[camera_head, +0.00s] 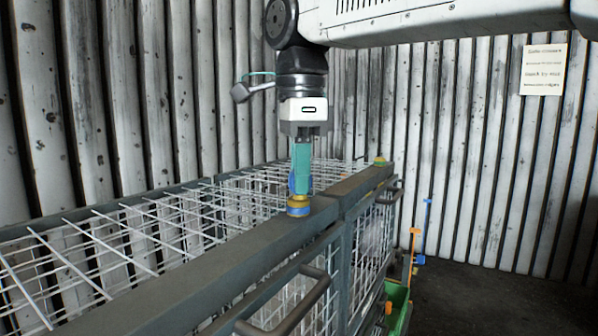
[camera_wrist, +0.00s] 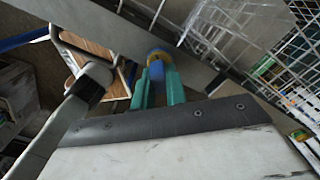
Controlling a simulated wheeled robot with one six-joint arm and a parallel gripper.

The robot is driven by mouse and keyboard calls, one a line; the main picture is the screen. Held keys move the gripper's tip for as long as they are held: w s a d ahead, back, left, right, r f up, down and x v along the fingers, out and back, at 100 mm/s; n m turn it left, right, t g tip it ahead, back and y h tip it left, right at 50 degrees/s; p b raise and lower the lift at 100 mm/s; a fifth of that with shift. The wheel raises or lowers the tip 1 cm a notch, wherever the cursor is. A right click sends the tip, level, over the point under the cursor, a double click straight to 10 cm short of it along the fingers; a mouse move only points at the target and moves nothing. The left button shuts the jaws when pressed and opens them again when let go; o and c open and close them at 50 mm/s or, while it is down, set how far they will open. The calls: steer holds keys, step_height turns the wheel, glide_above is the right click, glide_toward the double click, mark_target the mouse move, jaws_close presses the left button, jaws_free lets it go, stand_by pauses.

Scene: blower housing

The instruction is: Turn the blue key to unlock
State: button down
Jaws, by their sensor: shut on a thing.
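The blue key (camera_head: 292,184) stands upright in a round yellow-and-blue lock (camera_head: 298,205) on top of the grey cage rail. My gripper (camera_head: 301,180) points straight down over the lock, its green fingers shut on the key. The key's lower part shows just below and beside the fingers. In the wrist view, the blue key (camera_wrist: 157,71) sits between the two green fingertips of my gripper (camera_wrist: 158,80), with the yellow ring of the lock (camera_wrist: 157,54) behind it. The key's full turn angle is hard to tell.
The grey rail (camera_head: 180,275) runs along the top of a white wire cage (camera_head: 130,235). A dark handle (camera_head: 290,305) juts from its front. A second yellow-and-green fitting (camera_head: 379,161) sits farther along the rail. A green bin (camera_head: 397,308) stands low at the right, beside open dark floor.

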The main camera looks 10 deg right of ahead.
steer(key=m, duration=0.4)
steer(key=shift+m, duration=0.4)
steer(key=m, duration=0.3)
steer(key=shift+s+m, duration=0.1)
steer(key=shift+m, duration=0.3)
steer(key=c, duration=1.3)
jaws_free()
steer(key=shift+c, duration=0.2)
steer(key=shift+r, duration=0.1)
